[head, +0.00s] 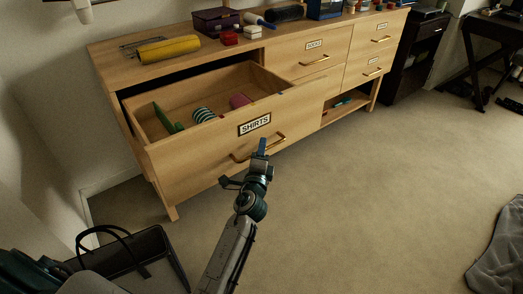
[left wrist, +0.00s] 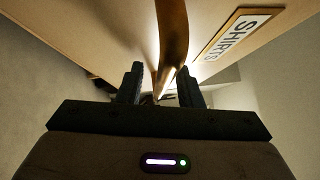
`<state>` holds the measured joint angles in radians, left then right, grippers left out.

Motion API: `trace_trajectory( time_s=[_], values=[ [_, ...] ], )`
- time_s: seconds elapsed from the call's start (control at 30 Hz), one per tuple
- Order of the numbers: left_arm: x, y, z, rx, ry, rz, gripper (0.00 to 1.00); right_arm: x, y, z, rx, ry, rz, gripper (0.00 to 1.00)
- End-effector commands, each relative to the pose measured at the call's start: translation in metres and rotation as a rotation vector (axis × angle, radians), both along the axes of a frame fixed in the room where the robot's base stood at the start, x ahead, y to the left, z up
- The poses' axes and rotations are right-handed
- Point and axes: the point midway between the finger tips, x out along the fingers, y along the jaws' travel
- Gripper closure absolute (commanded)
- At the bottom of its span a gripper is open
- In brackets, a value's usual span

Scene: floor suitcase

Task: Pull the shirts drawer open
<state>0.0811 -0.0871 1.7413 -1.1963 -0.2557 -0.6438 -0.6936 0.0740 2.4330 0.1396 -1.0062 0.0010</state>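The shirts drawer (head: 205,160) is pulled well out of the left side of the wooden dresser (head: 110,60), and its inside shows. Its front carries a SHIRTS label (head: 254,124), which also shows in the left wrist view (left wrist: 236,34). A curved brass handle (head: 240,158) is on the front. My left gripper (head: 261,148) is at the right part of this handle. In the left wrist view its two fingers stand apart on either side of the brass handle (left wrist: 172,40), with a gap at the left finger. My right gripper is not in view.
The drawer holds a green item (head: 166,118), a striped roll (head: 203,115) and a pink roll (head: 239,101). A yellow roll (head: 168,49) and boxes sit on top. A black bag (head: 135,262) stands at lower left. A grey cloth (head: 500,255) lies at right. The carpet between is clear.

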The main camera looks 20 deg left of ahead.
Motion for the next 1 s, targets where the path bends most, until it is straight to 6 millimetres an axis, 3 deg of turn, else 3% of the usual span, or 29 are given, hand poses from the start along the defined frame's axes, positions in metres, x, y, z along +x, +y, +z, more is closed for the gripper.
trace_trajectory(
  time_s=[0.27,0.7,1.0],
  values=[
    [-0.006,-0.002,0.0,-0.001,-0.001,0.0,0.67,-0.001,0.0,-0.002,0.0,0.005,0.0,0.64],
    [-0.082,-0.02,-0.013,-0.002,0.001,0.0,0.67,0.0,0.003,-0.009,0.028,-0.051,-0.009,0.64],
    [-0.104,-0.026,-0.014,-0.001,0.0,0.0,0.67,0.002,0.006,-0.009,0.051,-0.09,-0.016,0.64]
  ],
)
